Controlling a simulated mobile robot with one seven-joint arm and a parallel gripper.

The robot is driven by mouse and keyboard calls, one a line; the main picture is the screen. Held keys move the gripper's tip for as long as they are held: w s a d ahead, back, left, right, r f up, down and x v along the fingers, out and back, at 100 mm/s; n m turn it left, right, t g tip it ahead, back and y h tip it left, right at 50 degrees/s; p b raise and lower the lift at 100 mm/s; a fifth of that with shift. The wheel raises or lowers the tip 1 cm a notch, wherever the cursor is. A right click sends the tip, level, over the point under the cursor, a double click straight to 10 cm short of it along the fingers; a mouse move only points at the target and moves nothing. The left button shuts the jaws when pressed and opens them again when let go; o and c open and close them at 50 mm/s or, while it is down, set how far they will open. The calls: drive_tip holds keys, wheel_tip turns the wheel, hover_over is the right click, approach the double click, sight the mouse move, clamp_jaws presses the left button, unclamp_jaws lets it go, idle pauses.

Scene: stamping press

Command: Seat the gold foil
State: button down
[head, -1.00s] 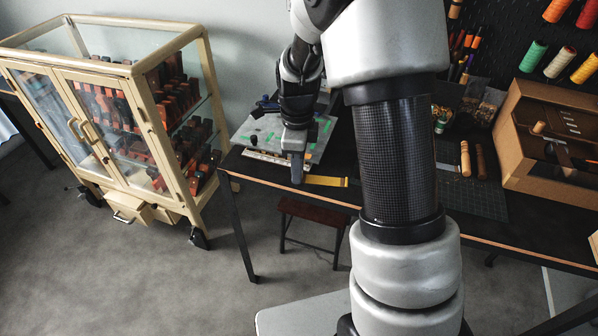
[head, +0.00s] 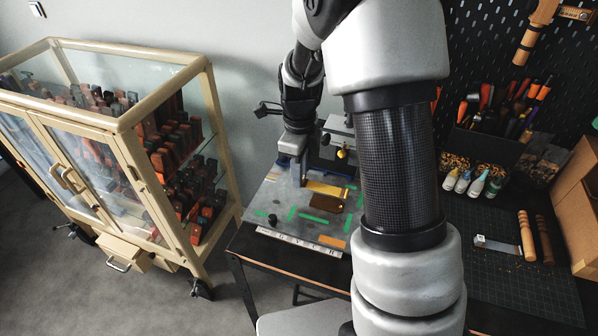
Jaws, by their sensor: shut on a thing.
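The gold foil (head: 326,190) is a flat yellow strip in the head view. My gripper (head: 298,180) is shut on its left end and holds it over the stamping press's grey plate (head: 268,196). A brown tag-like piece (head: 323,202) lies just in front of the foil on the plate. I cannot tell whether the foil touches the plate or the brown piece. The press behind is partly hidden by my arm.
Green tape strips (head: 312,218) and a small dark knob (head: 272,219) are on the plate. A row of letter blocks (head: 300,241) runs along its front. A glass cabinet (head: 150,120) stands left. Wooden-handled tools (head: 526,235) lie on the cutting mat (head: 500,280) right.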

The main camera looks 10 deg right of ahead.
drive_tip(key=shift+w, duration=0.35)
drive_tip(key=shift+s+r, duration=0.1)
drive_tip(key=shift+s, duration=0.1)
drive_tip(key=b, duration=0.3)
hover_over(299, 196)
drive_tip(key=shift+f, duration=2.3)
drive_tip(key=shift+f, duration=0.15)
drive_tip(key=shift+f+b, duration=0.35)
drive_tip(key=shift+f, duration=0.2)
